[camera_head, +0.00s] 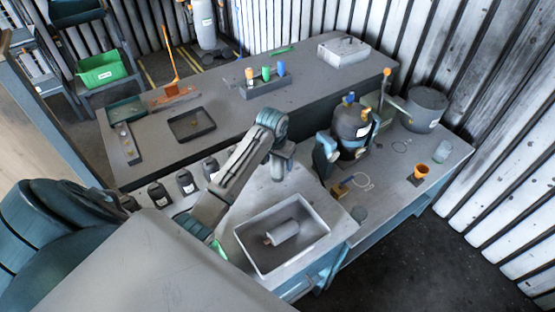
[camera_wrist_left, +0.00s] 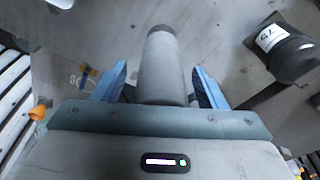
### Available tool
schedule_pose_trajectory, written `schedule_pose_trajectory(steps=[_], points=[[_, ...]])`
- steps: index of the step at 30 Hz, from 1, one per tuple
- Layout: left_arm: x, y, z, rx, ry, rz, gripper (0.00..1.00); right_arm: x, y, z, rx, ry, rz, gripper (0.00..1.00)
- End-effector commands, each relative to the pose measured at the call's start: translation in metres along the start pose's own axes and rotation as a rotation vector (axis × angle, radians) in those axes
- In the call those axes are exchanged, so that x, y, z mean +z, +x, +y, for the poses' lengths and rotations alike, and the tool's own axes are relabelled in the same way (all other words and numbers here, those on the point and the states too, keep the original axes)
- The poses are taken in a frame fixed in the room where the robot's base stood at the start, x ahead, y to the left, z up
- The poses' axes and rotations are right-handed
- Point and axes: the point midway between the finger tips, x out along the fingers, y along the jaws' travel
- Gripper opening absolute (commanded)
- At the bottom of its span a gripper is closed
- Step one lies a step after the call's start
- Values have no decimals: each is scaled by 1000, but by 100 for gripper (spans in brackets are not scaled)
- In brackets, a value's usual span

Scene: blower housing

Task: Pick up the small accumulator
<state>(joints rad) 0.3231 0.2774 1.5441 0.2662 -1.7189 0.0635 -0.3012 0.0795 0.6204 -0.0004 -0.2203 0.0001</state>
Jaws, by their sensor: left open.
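The small accumulator, which I take to be the plain grey cylinder (camera_wrist_left: 164,70), shows between the two blue fingers of my left gripper (camera_wrist_left: 160,72) in the left wrist view. The fingers are apart, one on each side, with a visible gap to the cylinder. Its near end is hidden behind the gripper body. In the head view my left gripper (camera_head: 281,160) is at the end of the arm, over the middle of the bench, and its fingers are hard to make out. My right gripper is not in view.
A grey tray (camera_head: 322,215) holding a lying grey cylinder (camera_head: 284,231) stands in front. Several dark labelled bottles (camera_head: 187,182) stand to the left; one bottle (camera_wrist_left: 280,48) is close in the wrist view.

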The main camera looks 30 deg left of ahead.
Motion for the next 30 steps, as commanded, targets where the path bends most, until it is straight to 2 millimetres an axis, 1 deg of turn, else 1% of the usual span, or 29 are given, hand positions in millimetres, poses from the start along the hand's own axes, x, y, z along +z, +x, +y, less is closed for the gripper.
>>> schedule_pose_trajectory(steps=[1, 3, 9, 11, 15, 17, 18, 19, 26, 30], points=[[0, 3, 0, 0, 0, -1, 66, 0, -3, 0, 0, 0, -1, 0], [0, 7, 0, -1, 1, -1, 66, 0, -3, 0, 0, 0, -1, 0], [0, 9, 0, -1, 1, 0, 66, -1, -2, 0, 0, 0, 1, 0], [0, 9, 0, -1, 0, 0, 56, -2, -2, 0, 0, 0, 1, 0], [0, 9, 0, -1, 0, 0, 28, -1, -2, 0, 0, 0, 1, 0], [0, 8, 0, -1, 0, 0, 17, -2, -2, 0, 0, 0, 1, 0], [0, 8, 0, -1, 0, 0, 9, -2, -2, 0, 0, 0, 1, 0], [0, 8, 0, -1, 0, 2, 6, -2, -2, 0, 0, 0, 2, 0], [0, 7, 0, -1, 0, 2, 6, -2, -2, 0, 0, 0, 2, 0], [-2, 3, 0, -1, 0, 5, 6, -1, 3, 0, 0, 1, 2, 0]])
